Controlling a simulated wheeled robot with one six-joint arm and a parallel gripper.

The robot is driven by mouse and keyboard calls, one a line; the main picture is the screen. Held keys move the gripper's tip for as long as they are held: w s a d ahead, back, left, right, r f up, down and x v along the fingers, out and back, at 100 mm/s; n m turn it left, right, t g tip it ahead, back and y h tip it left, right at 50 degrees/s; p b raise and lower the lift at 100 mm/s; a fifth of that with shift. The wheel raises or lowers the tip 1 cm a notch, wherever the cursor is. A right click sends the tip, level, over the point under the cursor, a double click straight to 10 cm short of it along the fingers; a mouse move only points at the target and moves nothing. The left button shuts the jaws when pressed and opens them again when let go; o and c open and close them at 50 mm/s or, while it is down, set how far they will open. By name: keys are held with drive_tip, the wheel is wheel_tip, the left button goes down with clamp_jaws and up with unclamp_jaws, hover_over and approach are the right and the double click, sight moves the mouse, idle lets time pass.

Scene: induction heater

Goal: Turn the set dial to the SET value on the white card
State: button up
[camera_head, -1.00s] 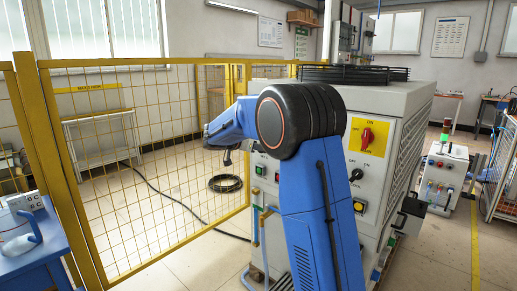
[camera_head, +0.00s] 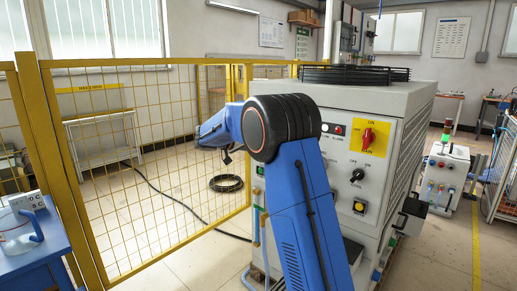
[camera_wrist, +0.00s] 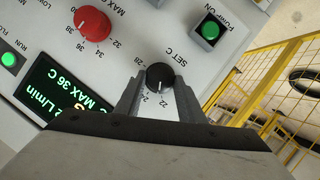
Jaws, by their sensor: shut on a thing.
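In the wrist view, the set dial (camera_wrist: 160,76) is a small round black knob marked SET C on a light grey panel. My gripper (camera_wrist: 160,92) has one finger on each side of the dial and is shut on it. A pale pointer line on the dial faces the picture's bottom, near the printed 22. Printed 24 and 28 are also readable around it. In the head view, my arm hides the gripper and the dial. I cannot make out the white card with the SET value in either view.
In the head view, a grey cabinet (camera_head: 400,120) with a red switch (camera_head: 367,138) stands beside a yellow mesh fence (camera_head: 150,65).

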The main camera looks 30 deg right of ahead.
drive_tip(key=n+g+h, duration=0.1)
drive_tip(key=n, duration=0.2)
drive_tip(key=n+g+h, duration=0.1)
drive_tip(key=n, duration=0.2)
drive_tip(key=f+n+g+h, duration=0.1)
drive_tip(key=n+h, duration=0.1)
drive_tip(key=n, duration=0.1)
drive_tip(key=shift+w, duration=0.25)
idle(0.5)
drive_tip(key=o, duration=1)
drive_tip(key=shift+d+f, duration=0.1)
drive_tip(key=shift+d, duration=0.05)
drive_tip(key=shift+o, duration=0.2)
drive_tip(key=a, duration=1.7)
drive_tip(key=shift+w+a, duration=0.25)
drive_tip(key=shift+w, duration=0.2)
